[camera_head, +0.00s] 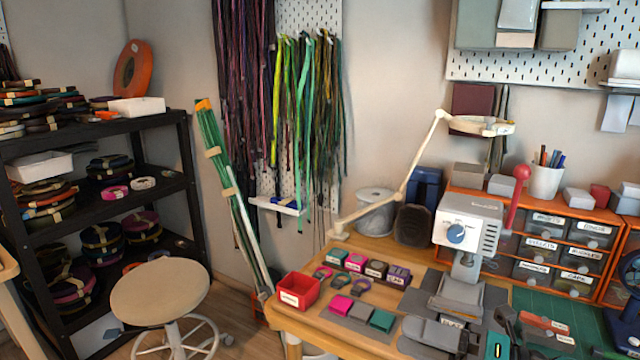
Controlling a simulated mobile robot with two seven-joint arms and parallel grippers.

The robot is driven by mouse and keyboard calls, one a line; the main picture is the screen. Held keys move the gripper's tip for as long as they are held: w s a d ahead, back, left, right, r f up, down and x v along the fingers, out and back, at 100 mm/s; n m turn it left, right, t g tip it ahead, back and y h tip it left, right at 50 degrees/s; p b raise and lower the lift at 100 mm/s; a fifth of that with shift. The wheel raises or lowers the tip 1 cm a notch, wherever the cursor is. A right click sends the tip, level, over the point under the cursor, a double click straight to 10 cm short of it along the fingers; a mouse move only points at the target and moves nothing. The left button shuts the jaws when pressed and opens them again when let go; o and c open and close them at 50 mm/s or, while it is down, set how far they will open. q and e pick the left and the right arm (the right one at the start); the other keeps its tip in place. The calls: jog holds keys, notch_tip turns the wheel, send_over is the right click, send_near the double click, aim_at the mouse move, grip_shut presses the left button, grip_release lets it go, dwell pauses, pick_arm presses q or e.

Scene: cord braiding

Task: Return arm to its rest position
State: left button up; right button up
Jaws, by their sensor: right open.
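My right gripper (508,332) shows at the bottom edge, right of centre, as dark parts low over the near side of the wooden table (345,318). It is open, and I see nothing held in it. It is in front of the green cutting mat (585,318) and to the right of the grey press-like machine (468,235). Most of the right arm is out of the picture. My left gripper and arm are not in view.
A red bin (298,291) and several small coloured blocks lie on the table's left part. An orange-framed drawer unit (545,250) stands behind. A jointed white lamp (410,172) arches over the table. A round stool (160,290) and black shelf (95,140) stand left.

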jog(key=s+d+f+m+t+h+p, duration=0.1)
jog(key=s+f+m+h, duration=0.5)
jog(key=f+m, duration=0.5)
jog(key=s+d+f+m+t+h+p, duration=0.1)
jog(key=s+f+m+h, duration=0.6)
jog(key=m, duration=1.4)
notch_tip(320, 180, down, 4)
jog(key=shift+s+d+f+m+h+p, duration=0.1)
jog(key=shift+s+d+m+h+p, duration=0.25)
jog(key=shift+h, duration=0.65)
